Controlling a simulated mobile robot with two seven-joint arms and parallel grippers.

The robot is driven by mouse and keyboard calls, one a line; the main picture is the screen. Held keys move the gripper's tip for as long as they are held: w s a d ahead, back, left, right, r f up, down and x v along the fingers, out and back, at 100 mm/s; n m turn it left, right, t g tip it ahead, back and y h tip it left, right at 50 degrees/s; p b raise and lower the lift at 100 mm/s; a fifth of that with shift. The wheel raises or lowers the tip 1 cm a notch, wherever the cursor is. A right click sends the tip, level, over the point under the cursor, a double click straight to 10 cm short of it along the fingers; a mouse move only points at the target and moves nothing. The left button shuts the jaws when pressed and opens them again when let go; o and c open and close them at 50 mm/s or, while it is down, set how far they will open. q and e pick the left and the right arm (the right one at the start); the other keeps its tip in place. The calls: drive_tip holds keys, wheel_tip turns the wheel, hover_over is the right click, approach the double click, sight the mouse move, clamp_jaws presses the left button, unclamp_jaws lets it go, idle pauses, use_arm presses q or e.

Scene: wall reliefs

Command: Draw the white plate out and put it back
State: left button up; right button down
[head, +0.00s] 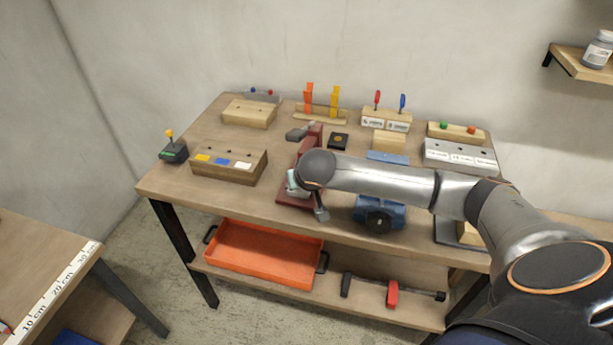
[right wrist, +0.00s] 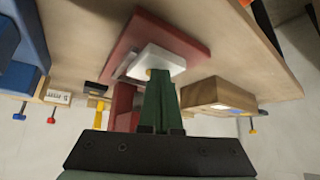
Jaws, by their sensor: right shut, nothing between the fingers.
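A white square plate (right wrist: 157,62) lies over the red base (right wrist: 185,35) of a red press in the right wrist view. My right gripper (right wrist: 158,78) is shut with nothing between its green fingers. Its fingertips overlap the near edge of the white plate; I cannot tell whether they touch. In the head view my right wrist covers much of the red press (head: 307,160) and hides the fingertips. A wooden block (head: 223,177) left of it carries yellow, blue and white pieces (head: 243,166) on its face. My left gripper is not in view.
A blue vise-like device (head: 380,214) stands right of the press at the table's front. A wooden block with white labels (head: 386,120) stands behind. An orange tray (head: 262,255) and a clamp (head: 392,293) lie on the lower shelf. The table's front left is clear.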

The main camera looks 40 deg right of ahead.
drive_tip(key=shift+s+a+f, duration=0.25)
drive_tip(key=shift+s+a, duration=0.35)
drive_tip(key=shift+s+a+f, duration=0.25)
drive_tip(key=shift+s+a, duration=0.3)
drive_tip(key=shift+a, duration=0.05)
drive_tip(key=shift+s+a+r, duration=0.1)
drive_tip(key=shift+s+a+r+p, duration=0.25)
drive_tip(key=shift+a+r+p, duration=0.15)
drive_tip(key=shift+r, duration=0.15)
drive_tip(key=shift+s+a+r+p, duration=0.25)
drive_tip(key=shift+r+p, duration=0.1)
drive_tip(key=shift+r, duration=0.25)
drive_tip(key=shift+s+a+r+p, duration=0.2)
drive_tip(key=shift+a+r+p, duration=0.2)
drive_tip(key=shift+r, duration=0.15)
